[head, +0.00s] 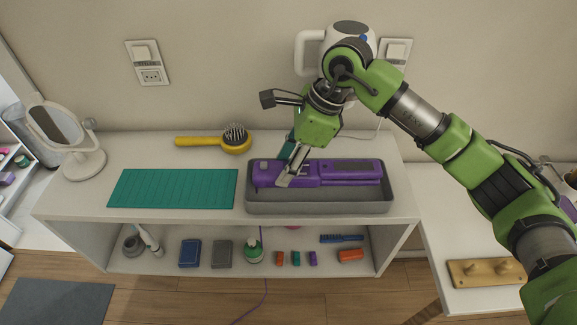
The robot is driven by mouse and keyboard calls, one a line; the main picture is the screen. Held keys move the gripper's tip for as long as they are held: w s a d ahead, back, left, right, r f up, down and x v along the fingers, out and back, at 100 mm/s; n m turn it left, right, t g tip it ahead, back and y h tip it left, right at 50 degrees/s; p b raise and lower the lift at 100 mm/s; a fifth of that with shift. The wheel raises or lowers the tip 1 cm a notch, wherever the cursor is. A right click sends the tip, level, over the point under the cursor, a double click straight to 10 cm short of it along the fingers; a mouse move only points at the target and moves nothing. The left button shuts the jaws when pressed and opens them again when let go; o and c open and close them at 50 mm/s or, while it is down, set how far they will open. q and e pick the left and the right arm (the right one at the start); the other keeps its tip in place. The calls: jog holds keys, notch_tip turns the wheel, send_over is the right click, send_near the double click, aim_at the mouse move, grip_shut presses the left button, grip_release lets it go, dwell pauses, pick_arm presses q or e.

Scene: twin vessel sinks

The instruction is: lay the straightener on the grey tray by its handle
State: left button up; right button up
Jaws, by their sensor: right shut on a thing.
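The purple straightener (345,172) lies lengthwise in the grey tray (320,207), inside its rim. Its cord hangs down over the front of the shelf. My right gripper (284,180) points down at the left part of the straightener and is shut on it. The fingers and the green gripper body hide a little of that part. Whether the straightener rests fully on the tray floor is hard to tell. My left gripper is not in view.
A teal ribbed mat (174,188) lies left of the tray. A yellow hairbrush (216,142) lies behind, and a round mirror (62,130) stands at the far left. A white appliance (314,52) is on the wall behind my arm. Several small items sit on the lower shelf.

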jog(key=shift+w+d+f, duration=0.15)
jog(key=shift+w+f, duration=0.3)
jog(key=f+p, duration=0.2)
jog(key=f, duration=0.1)
jog(key=shift+w+d, duration=0.1)
jog(key=shift+w, duration=0.1)
jog(key=shift+f, duration=0.35)
jog(key=shift+f, duration=0.2)
jog(key=o, duration=1.1)
jog(key=shift+o, duration=0.2)
